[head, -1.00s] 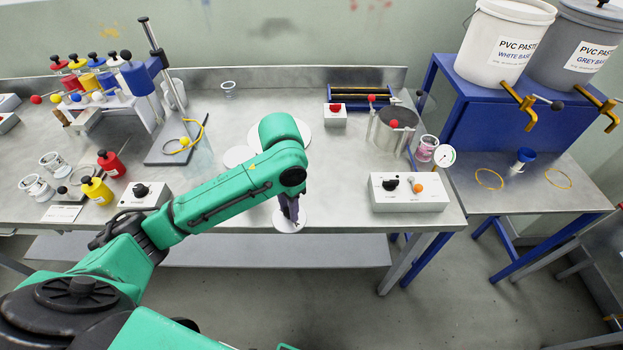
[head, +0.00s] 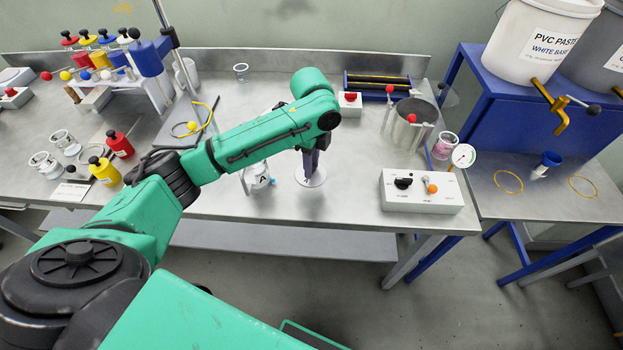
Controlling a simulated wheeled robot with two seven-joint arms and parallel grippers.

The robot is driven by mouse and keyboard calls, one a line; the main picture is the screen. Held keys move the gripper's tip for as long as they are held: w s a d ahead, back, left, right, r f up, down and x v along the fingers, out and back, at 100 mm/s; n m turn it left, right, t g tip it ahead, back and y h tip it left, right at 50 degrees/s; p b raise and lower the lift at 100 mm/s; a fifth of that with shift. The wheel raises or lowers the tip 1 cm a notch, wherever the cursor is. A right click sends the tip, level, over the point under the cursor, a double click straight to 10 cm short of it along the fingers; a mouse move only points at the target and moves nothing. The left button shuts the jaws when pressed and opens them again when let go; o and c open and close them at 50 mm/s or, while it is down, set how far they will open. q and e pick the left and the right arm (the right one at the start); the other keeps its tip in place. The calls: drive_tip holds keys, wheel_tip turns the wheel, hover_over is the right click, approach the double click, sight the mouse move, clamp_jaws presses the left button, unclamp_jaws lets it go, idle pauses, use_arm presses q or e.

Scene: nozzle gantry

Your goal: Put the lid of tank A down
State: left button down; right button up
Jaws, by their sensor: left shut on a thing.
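My left gripper (head: 311,166) points straight down above the front part of the bench. It is shut on the lid of tank A (head: 319,181), a pale round disc held roughly level under the fingers. I cannot tell whether the lid touches the bench top. Tank A (head: 259,178), a clear vessel marked with an "A", stands just left of the lid, partly hidden by my green forearm. The lid is beside the tank, not on it. My right gripper is not in view.
A grey control box (head: 421,191) with knobs stands right of the lid, near the bench's front edge. Behind it are a metal pot (head: 409,124) and a pressure gauge (head: 463,156). Bare bench (head: 345,195) lies between lid and box. Red and yellow bottles (head: 104,172) stand left.

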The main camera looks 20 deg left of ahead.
sight(311, 180)
use_arm(q)
wheel_tip(311, 180, down, 6)
drive_tip(key=shift+f, duration=0.15)
drive_tip(key=c, duration=0.6)
unclamp_jaws()
drive_tip(key=shift+c, duration=0.2)
wheel_tip(311, 180, up, 12)
drive_tip(key=shift+r+b, duration=0.1)
drive_tip(key=shift+b, duration=0.25)
